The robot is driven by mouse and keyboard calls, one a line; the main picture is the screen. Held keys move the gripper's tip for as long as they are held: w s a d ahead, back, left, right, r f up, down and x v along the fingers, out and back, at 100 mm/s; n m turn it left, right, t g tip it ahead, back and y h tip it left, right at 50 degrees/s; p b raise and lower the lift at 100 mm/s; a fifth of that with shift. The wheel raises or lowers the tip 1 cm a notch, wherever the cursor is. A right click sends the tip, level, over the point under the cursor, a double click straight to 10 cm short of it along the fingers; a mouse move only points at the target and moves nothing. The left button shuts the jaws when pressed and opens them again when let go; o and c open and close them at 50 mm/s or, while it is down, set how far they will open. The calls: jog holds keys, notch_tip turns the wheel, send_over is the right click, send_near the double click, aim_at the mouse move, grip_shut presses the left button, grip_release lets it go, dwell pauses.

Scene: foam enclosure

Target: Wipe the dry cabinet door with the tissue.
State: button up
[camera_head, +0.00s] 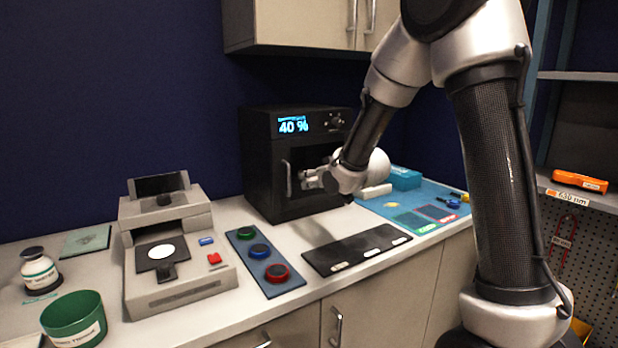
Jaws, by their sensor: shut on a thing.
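The dry cabinet (265,135) is a black box at the back of the counter, with a lit "40 %" display. Its front door (297,205) looks closed and has a vertical handle (286,178) on the left side. My gripper (306,181) is in front of the door, just right of the handle, at mid-height. It is shut on the tissue, which is too small and pale here to tell apart from the fingers. I cannot tell whether the tissue touches the door. My wrist and forearm hide the right part of the door.
A grey instrument (180,290), a blue button panel (288,283) and a black mat (345,257) lie in front and left. A green bin (75,315) stands front left. A blue mat (428,188) with small items lies right. A wall cabinet (300,22) hangs above.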

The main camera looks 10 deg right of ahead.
jog(key=shift+s+d, duration=0.15)
jog(key=shift+s, duration=0.15)
jog(key=s, duration=0.1)
jog(key=s+d, duration=0.1)
jog(key=s, duration=0.1)
dwell(0.4)
jog(key=shift+f, duration=0.1)
